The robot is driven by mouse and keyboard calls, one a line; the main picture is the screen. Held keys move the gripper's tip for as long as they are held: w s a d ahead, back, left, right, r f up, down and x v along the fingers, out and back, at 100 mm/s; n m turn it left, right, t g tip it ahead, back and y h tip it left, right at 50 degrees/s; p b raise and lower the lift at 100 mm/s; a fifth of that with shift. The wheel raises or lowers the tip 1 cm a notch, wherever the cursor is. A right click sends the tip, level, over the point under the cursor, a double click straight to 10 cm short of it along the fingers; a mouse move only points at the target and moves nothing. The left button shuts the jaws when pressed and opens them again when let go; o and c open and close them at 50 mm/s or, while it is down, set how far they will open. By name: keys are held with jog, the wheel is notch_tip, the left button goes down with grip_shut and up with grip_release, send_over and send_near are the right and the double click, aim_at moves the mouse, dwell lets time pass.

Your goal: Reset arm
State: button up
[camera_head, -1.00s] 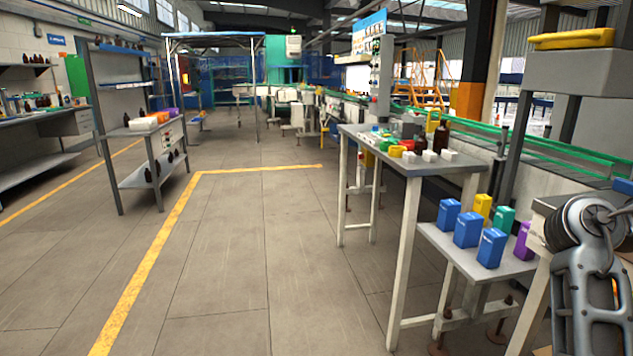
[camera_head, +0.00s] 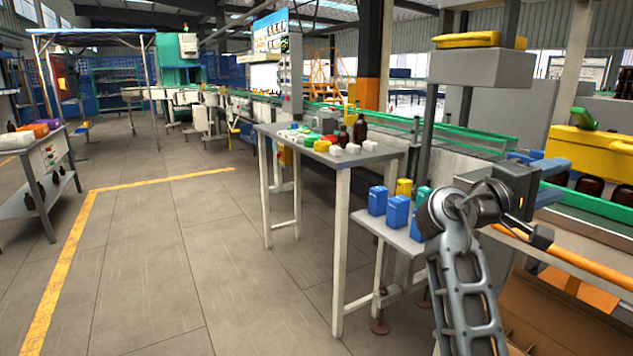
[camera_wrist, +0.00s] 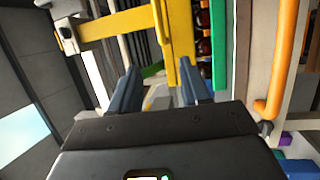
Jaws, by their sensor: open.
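My gripper (camera_wrist: 157,72) shows in the wrist view with its two blue-grey fingers spread apart and nothing between them. In the head view my arm rises at the lower right and its end points to the right, over the edge of the conveyor line. Dark amber bottles (camera_head: 590,187) stand on the line beyond it, beneath a yellow machine part (camera_head: 592,150). In the wrist view, amber bottles (camera_wrist: 204,47) show in a row past the right finger, beside a yellow bar (camera_wrist: 186,50). The fingers appear clear of them.
A tall table (camera_head: 345,158) with small boxes and amber bottles (camera_head: 360,130) stands mid-view. A lower shelf beside it holds blue boxes (camera_head: 397,211), partly hidden by my arm. An orange rail (camera_head: 580,259) runs near my arm. Floor (camera_head: 160,260) at left is clear.

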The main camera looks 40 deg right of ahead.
jog(key=w+a+f+n+t+y, duration=0.2)
jog(key=a+f+n+t, duration=0.4)
jog(key=f+t, duration=0.4)
jog(key=w+a+f+n+t+y, duration=0.25)
jog(key=a+f+n+t, duration=0.25)
jog(key=a+f+t, duration=0.45)
jog(key=s+a+f+t+y, duration=0.2)
jog(key=s+a+f+y, duration=0.4)
jog(key=a+f, duration=0.4)
jog(key=s+a+r+m+y, duration=0.2)
jog(key=s+a+r+y, duration=0.2)
jog(key=s+a, duration=0.3)
jog(key=s+a+r+m+t+y+p, duration=0.1)
jog(key=s+a+r+m+y, duration=0.2)
jog(key=s+a, duration=0.4)
jog(key=s, duration=0.2)
jog(key=shift+s+r+m+y, duration=0.3)
jog(key=shift+s+r+y, duration=0.05)
jog(key=shift+d+t, duration=0.1)
jog(key=shift+t, duration=0.15)
